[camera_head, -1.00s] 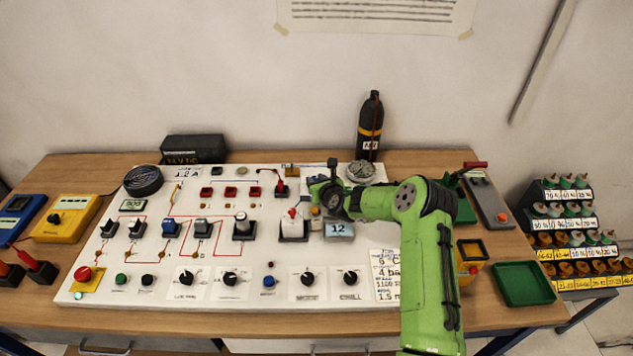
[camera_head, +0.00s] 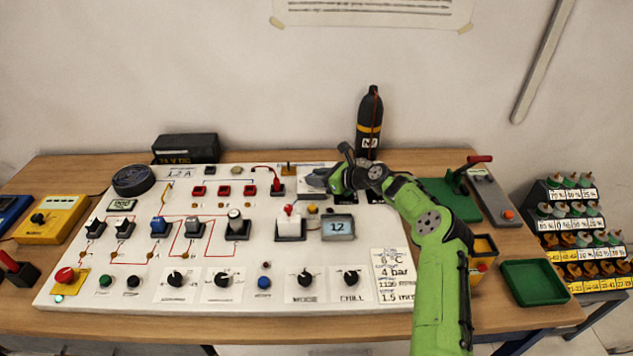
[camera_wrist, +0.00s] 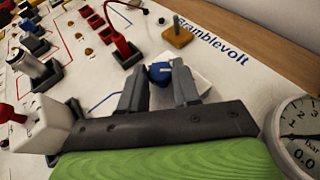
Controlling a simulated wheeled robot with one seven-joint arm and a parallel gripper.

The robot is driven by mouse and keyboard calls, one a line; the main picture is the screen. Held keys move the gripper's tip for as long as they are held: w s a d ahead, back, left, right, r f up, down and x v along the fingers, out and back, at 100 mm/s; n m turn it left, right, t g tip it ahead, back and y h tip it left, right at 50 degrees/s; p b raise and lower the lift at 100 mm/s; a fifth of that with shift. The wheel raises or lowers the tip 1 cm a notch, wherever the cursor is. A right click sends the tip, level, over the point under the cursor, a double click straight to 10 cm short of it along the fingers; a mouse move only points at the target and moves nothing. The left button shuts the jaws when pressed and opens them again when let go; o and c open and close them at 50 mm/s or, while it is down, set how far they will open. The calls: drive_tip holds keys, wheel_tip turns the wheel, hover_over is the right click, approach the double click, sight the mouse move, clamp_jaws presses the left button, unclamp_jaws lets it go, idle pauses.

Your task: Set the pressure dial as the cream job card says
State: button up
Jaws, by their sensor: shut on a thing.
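The cream job card (camera_head: 393,275) lies at the panel's lower right; its readable lines include "4 bar" and "1.5 mm". My gripper (camera_wrist: 159,82) is shut on a small blue knob (camera_wrist: 160,71) with a white mark, on a pale square base in the wrist view. In the head view my gripper (camera_head: 316,180) is at the panel's back, right of centre, and the knob is hard to make out there. A round white gauge (camera_wrist: 300,132) marked "bar" reads 0.0 at the right edge of the wrist view; my arm hides it in the head view.
A black bottle (camera_head: 369,125) stands behind my wrist. A green tray (camera_head: 529,282) lies at the right.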

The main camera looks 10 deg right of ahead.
drive_tip(key=shift+w+n+g+y, duration=0.1)
drive_tip(key=shift+n+g+y, duration=0.3)
drive_tip(key=shift+n, duration=0.1)
drive_tip(key=o, duration=1)
drive_tip(key=shift+d, duration=0.1)
drive_tip(key=p+v, duration=0.1)
drive_tip(key=v, duration=1.4)
drive_tip(key=shift+s+d+r, duration=0.2)
drive_tip(key=shift+s+r, duration=0.05)
